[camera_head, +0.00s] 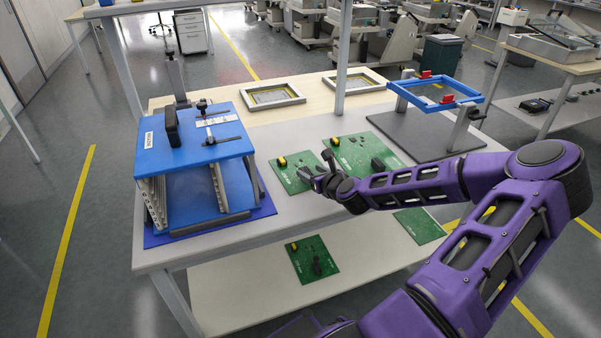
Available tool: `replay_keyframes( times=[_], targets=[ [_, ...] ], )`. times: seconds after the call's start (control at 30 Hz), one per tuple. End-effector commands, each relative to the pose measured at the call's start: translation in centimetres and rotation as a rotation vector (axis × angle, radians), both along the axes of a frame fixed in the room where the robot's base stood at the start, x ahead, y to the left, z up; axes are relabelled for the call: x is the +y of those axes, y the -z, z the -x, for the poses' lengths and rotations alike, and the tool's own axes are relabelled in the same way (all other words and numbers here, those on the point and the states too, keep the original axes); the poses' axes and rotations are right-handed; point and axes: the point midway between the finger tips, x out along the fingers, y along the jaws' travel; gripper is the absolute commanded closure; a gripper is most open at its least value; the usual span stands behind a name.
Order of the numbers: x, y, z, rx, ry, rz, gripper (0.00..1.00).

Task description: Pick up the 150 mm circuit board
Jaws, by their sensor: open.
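Several green circuit boards are in view, and their size labels are too small to read. A smaller board (285,179) with a yellow part lies on the table, right of the blue rack. A larger board (354,142) lies to its right, partly hidden by my arm. Two more boards are lower down: one (319,249) on the lower shelf and one (420,227) further right, partly covered by my arm. I cannot tell for certain which is the 150 mm one. My gripper (314,166) is open and empty, over the right part of the smaller board; contact is unclear.
A blue rack (190,152) stands on the left of the table (240,240). Two grey frames (272,96) lie at the back. A blue raised frame fixture (438,90) stands at the right on a dark plate. A table post (342,70) rises behind the boards.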

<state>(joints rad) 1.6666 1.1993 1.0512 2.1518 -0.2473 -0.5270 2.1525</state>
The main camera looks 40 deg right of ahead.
Motion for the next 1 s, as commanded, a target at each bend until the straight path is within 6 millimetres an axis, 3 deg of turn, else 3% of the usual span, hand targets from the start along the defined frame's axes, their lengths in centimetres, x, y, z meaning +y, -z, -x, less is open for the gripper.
replay_keyframes(
  times=[0.4,0.67,1.0],
  targets=[
    [-0.5,1.6,-4.6,-0.001,-0.002,0.000,0.38],
    [-0.6,1.6,-4.9,0.000,0.000,0.000,0.38],
    [-0.6,1.6,-4.8,0.000,-0.001,0.001,0.95]
  ],
)
